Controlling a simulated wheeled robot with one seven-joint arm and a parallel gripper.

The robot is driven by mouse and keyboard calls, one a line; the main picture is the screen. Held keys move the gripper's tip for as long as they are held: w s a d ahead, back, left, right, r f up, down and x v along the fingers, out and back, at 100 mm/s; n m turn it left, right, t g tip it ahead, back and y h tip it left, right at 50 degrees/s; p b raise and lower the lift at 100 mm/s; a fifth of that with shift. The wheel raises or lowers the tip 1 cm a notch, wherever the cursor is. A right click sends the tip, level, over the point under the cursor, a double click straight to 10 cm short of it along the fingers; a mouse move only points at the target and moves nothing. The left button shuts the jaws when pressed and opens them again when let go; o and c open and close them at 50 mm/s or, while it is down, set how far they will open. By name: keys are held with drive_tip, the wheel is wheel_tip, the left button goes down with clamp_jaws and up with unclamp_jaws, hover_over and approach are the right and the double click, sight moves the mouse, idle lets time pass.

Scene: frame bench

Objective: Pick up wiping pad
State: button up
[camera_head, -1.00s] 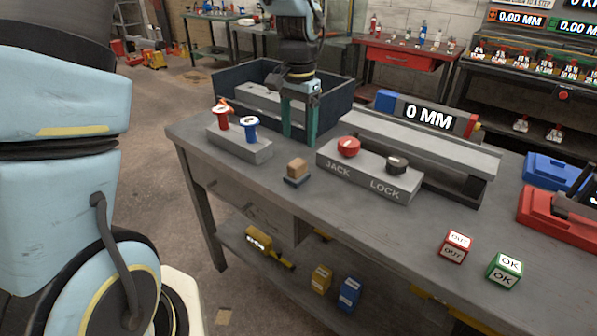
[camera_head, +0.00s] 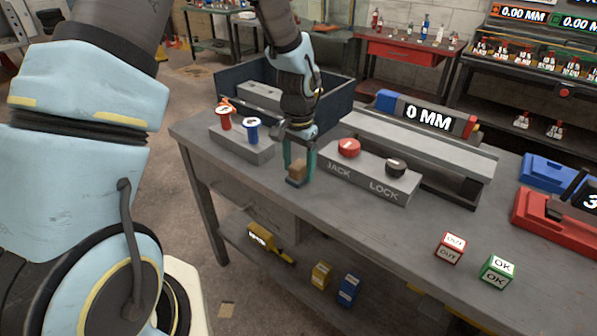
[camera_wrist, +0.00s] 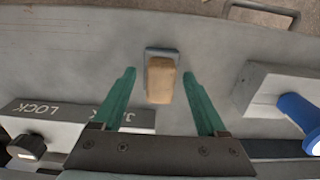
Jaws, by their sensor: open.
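The wiping pad (camera_head: 297,171) is a small block with a tan top and a dark base, lying on the grey bench. In the wrist view the pad (camera_wrist: 161,80) lies between and slightly beyond my two teal fingertips. My gripper (camera_head: 299,178) is open, its fingers on either side of the pad in the head view. The gripper (camera_wrist: 160,78) is empty, with a gap on both sides of the pad. I cannot tell how high the fingertips are above the bench.
The JACK and LOCK block (camera_head: 368,179) stands close on the right. A grey block (camera_head: 240,147) with red and blue knobs stands on the left. A dark open bin (camera_head: 338,103) is behind. The bench front (camera_head: 330,225) is clear.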

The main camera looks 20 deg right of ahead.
sight(298, 163)
drive_tip(key=shift+c, duration=0.2)
clamp_jaws()
idle(0.3)
wheel_tip(298, 163, up, 10)
drive_tip(key=shift+r+b, duration=0.1)
drive_tip(key=shift+b, duration=1.15)
drive_tip(key=c, duration=0.6)
unclamp_jaws()
drive_tip(key=shift+c, duration=0.2)
clamp_jaws()
